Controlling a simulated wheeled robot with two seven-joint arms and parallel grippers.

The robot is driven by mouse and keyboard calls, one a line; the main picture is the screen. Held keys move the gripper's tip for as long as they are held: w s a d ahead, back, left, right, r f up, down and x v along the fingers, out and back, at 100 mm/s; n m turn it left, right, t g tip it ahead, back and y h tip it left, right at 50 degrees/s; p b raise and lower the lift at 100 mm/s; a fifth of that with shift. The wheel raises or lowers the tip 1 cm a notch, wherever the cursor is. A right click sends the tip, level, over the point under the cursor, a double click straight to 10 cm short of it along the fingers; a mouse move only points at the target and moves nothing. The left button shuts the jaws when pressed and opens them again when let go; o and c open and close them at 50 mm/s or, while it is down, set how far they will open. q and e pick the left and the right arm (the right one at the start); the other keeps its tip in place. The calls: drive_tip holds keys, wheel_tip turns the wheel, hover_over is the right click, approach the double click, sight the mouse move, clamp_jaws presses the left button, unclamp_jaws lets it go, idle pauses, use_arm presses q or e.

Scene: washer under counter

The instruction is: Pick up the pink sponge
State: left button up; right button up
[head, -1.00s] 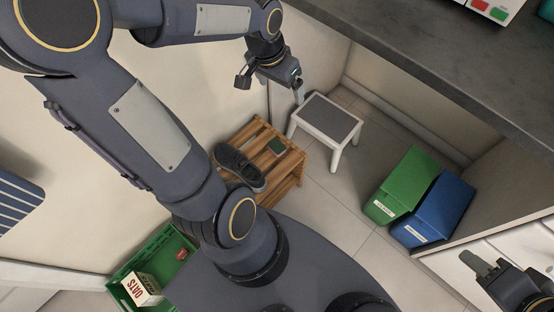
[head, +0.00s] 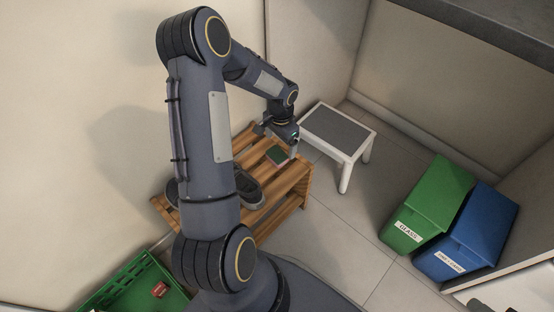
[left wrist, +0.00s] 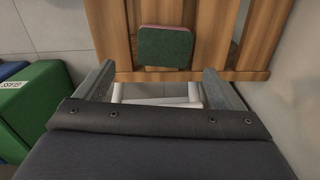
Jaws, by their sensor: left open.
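The sponge (head: 277,155) lies on the slatted wooden rack; its upper face is dark green. My left gripper (head: 277,142) is open and empty, above the rack close to the sponge. In the left wrist view the sponge is ahead of the left gripper's open fingers (left wrist: 158,80), roughly between their lines and apart from them. Only a small part of my right gripper seems to show at the head view's bottom right corner; its jaws are unclear.
The wooden rack (head: 290,181) also holds dark shoes (head: 247,188), partly behind my arm. A white step stool (head: 345,174) with a grey top stands beside it. Green (head: 432,203) and blue (head: 480,231) bins stand right. A green crate (head: 119,283) is at lower left.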

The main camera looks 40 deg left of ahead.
sight(279, 152)
use_arm(q)
drive_tip(key=f+b, duration=0.1)
drive_tip(key=f, duration=0.1)
drive_tip(key=f+b, duration=0.1)
drive_tip(key=f, duration=0.2)
drive_tip(key=shift+w+a+f+b, duration=0.1)
drive_tip(key=shift+a+b, duration=0.1)
drive_tip(key=shift+b, duration=0.2)
drive_tip(key=c, duration=1.1)
